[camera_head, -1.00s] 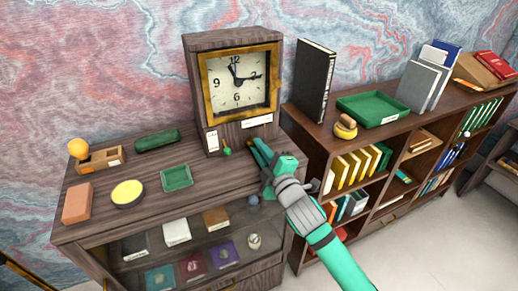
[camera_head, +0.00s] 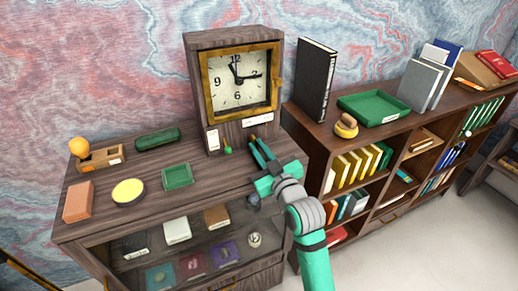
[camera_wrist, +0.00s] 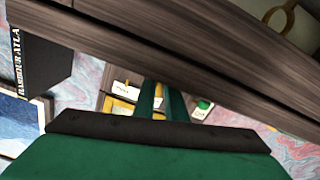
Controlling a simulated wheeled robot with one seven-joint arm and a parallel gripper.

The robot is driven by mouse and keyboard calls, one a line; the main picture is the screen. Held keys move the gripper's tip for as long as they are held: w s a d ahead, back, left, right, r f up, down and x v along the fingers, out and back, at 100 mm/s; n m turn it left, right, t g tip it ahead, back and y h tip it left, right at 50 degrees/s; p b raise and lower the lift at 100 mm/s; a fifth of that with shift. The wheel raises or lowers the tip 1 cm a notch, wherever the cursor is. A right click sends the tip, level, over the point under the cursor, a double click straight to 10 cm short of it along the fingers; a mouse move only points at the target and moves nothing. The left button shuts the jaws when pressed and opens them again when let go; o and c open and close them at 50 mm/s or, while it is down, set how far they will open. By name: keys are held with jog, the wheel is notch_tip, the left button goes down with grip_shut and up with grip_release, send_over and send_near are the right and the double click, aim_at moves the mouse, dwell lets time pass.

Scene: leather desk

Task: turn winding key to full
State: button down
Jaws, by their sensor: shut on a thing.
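The wooden clock (camera_head: 212,120) stands on the desk cabinet, with a brass-framed dial (camera_head: 238,82). A small green knob (camera_head: 228,150) shows low on its front, beside a white label (camera_head: 213,140). My gripper (camera_head: 251,141) is at the lower right of the clock front, its fingers pointing at the base. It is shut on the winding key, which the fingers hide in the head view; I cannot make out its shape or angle. In the wrist view the fingers (camera_wrist: 161,102) reach toward the clock base, with the green knob (camera_wrist: 203,107) to their right.
A green tray (camera_head: 178,175), yellow round tin (camera_head: 127,191), brick-coloured block (camera_head: 78,202) and dark green case (camera_head: 158,139) lie on the cabinet to the left. A bookcase (camera_head: 300,118) with a tall black book (camera_head: 315,80) stands close on the right.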

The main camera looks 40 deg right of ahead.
jog(key=m, duration=0.4)
jog(key=shift+w+a+f+m, duration=0.1)
jog(key=shift+a+f+m, duration=0.1)
jog(key=shift+m, duration=0.1)
jog(key=m, duration=0.3)
jog(key=shift+a+r+m, duration=0.1)
jog(key=shift+m, duration=0.2)
jog(key=m, duration=0.4)
jog(key=shift+r+m, duration=0.1)
jog(key=shift+m, duration=0.2)
jog(key=shift+r+m, duration=0.15)
jog(key=shift+m, duration=2.05)
jog(key=c, duration=1.8)
grip_release()
